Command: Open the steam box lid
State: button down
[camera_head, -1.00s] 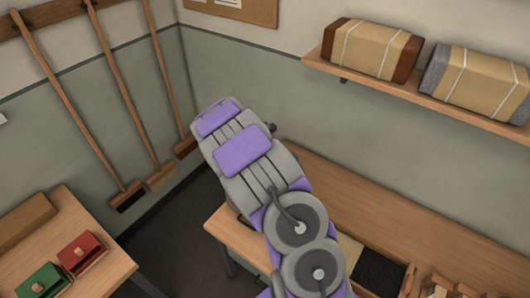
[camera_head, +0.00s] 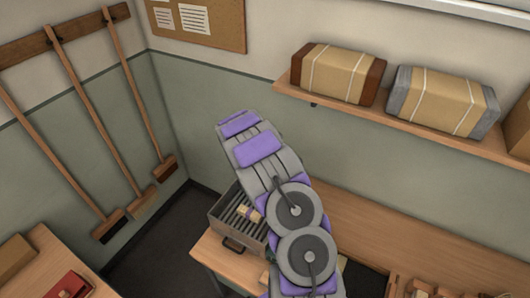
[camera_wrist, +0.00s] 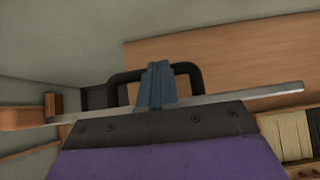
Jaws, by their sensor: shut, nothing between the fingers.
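The grey metal steam box (camera_head: 224,231) stands at the left end of the bench, with a black handle on its front. Its visible part is uncovered and shows a slatted inside with a tan bundle (camera_head: 247,213). My arm hides its right part, and no lid shows clearly in the head view. In the wrist view my gripper (camera_wrist: 157,72) is shut and empty, its blue fingers in front of a black arched handle (camera_wrist: 122,75). A thin grey metal edge (camera_wrist: 262,94) runs across behind my gripper's palm; whether it belongs to the lid I cannot tell. Contact with the handle is unclear.
The wooden bench (camera_head: 385,228) runs right along the wall, its right part holding trays and wooden pieces. A wall shelf (camera_head: 430,130) above carries wrapped bundles. Brooms hang at the left, and another table (camera_head: 45,250) stands at lower left.

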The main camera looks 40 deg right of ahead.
jog(key=shift+w+d, duration=0.25)
jog(key=shift+d, duration=0.25)
dwell(0.3)
jog(key=b+v, duration=0.1)
jog(key=v, duration=1.6)
jog(key=shift+a, duration=0.25)
jog(key=shift+d+f, duration=0.1)
jog(key=shift+f, duration=0.05)
